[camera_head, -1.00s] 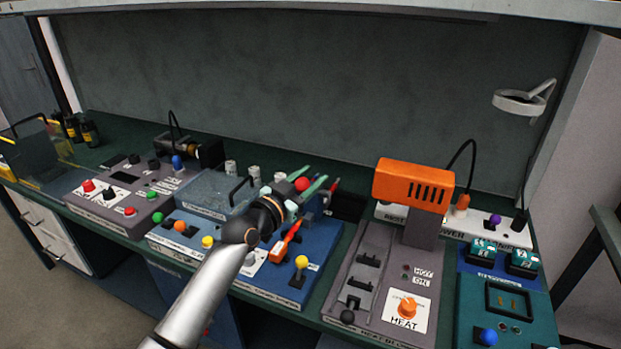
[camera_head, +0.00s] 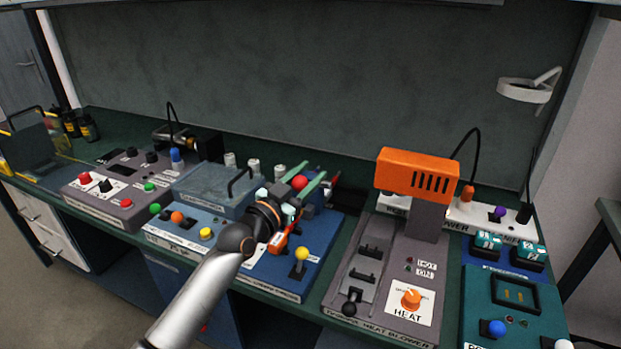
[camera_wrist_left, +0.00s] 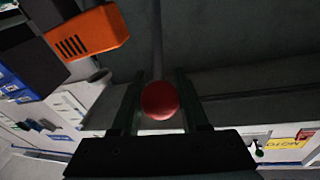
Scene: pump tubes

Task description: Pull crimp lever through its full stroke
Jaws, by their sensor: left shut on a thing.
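The crimp lever shows as a red ball knob (camera_head: 299,182) above the blue station on the bench. My left gripper (camera_head: 308,176) has its green fingers on both sides of the knob and is shut on it. In the left wrist view the red knob (camera_wrist_left: 160,100) sits between the two dark fingers. The lever's shaft is mostly hidden behind my wrist and fingers in the head view. My right gripper is not in view.
The blue station (camera_head: 268,277) carries a yellow-knobbed switch (camera_head: 302,254) and an orange-red part (camera_head: 279,243) close to my wrist. The orange heat blower (camera_head: 414,174) stands to the right. A clear-lidded box (camera_head: 205,190) is to the left.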

